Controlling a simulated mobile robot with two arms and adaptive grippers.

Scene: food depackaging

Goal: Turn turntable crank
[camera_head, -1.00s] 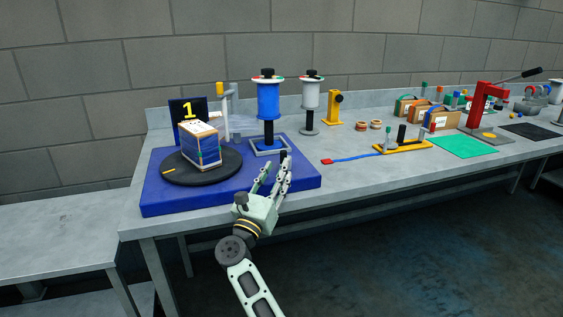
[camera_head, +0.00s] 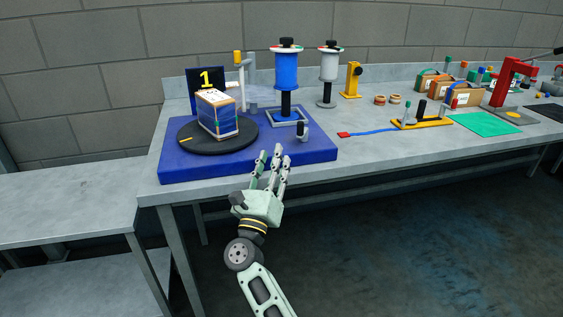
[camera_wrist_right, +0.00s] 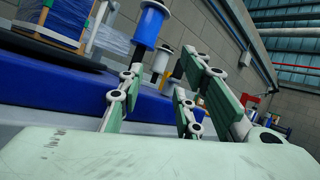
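The turntable is a black disc (camera_head: 248,134) on a blue base (camera_head: 190,169), and a wrapped box (camera_head: 218,116) stands on it. The crank (camera_head: 301,131), with an upright black handle, is near the right end of the base. My right gripper (camera_head: 272,156) is in front of the base's front edge, below and left of the crank. Its fingers are spread and nothing is between them; they do not touch the crank. In the right wrist view the open fingers (camera_wrist_right: 160,85) point towards the blue base (camera_wrist_right: 150,103). My left gripper is not in view.
A blue spool (camera_head: 286,72) stands behind the crank and a white spool (camera_head: 328,68) further right. A sign with a 1 (camera_head: 206,79) is behind the disc. A red-tipped blue strip (camera_head: 370,132) lies on the bench right of the base. Open floor lies in front.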

